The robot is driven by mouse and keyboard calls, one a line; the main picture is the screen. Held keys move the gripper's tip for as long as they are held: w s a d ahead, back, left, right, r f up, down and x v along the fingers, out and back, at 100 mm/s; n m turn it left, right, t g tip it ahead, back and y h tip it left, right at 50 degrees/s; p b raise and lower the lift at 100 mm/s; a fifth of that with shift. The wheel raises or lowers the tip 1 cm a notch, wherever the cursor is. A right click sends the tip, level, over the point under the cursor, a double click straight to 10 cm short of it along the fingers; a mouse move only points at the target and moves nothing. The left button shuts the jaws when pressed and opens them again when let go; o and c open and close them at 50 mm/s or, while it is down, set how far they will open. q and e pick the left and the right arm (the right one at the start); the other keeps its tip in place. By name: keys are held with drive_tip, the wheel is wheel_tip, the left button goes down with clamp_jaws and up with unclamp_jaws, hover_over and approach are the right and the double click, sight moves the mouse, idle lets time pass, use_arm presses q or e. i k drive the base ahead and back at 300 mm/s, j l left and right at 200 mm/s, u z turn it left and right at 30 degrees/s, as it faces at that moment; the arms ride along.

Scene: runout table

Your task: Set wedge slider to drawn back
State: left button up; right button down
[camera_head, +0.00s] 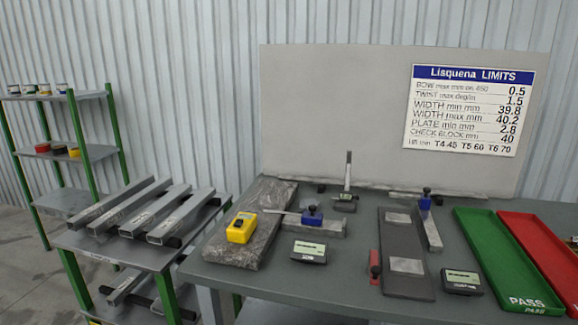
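No part is labelled as the wedge slider, and I cannot tell for certain which one it is. One blue slider block (311,215) with a dark knob sits on a grey bar, with a thin strip reaching left from it. A second blue block (425,202) with a dark knob sits at the far end of a narrow grey bar (432,232) beside the dark plate. A red piece (374,265) stands at the left edge of the dark plate (402,280). Neither of my grippers shows in the head view.
The grey table (335,292) also holds a stone slab (240,250), a yellow device (241,227), two small displays (309,252) (461,282), an upright gauge (347,185), a green PASS tray (500,260) and a red tray (545,250). Metal tubes (150,210) lie on a rack at left.

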sight(311, 218)
drive_tip(key=i+l, duration=0.1)
drive_tip(key=l, duration=0.25)
drive_tip(key=i+l, duration=0.1)
drive_tip(key=l, duration=0.25)
drive_tip(key=i+l, duration=0.1)
drive_tip(key=l, duration=0.25)
drive_tip(key=i+l, duration=0.15)
drive_tip(key=l, duration=0.2)
